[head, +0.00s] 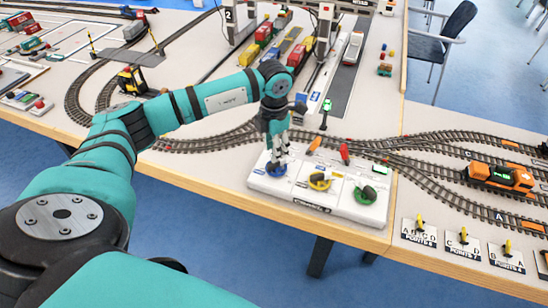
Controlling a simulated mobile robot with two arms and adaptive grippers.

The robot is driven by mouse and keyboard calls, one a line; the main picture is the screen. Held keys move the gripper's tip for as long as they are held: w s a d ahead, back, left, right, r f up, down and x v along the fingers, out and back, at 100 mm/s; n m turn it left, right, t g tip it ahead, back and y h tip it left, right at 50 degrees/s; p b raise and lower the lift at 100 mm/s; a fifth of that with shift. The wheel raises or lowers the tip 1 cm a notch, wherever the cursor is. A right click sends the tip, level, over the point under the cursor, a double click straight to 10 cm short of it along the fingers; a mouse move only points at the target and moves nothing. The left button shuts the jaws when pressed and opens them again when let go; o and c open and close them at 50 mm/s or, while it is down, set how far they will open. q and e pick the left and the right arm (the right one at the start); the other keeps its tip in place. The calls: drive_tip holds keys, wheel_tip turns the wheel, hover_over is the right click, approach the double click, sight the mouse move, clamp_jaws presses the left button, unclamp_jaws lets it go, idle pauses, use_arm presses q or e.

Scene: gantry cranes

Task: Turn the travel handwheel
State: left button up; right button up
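A white control panel (330,205) lies near the table's front edge with three round handwheels in a row. They are a blue one (275,170), a yellow one (320,182) and a green one (366,195). I cannot read which one is marked travel. My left gripper (277,161) points down over the blue handwheel, with its fingertips at or just above it. The fingers hide part of this wheel. I cannot tell whether they touch or grip it. My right gripper is out of view.
Model tracks run behind and right of the panel, with an orange locomotive (500,177) at the right. A green signal (325,112) and red and orange levers (344,152) stand just behind the panel. Points levers (463,236) line the front right edge. Gantry cranes stand at the back.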

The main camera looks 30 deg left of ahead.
use_arm(q)
wheel_tip(320, 180, up, 6)
drive_tip(key=shift+r, duration=0.2)
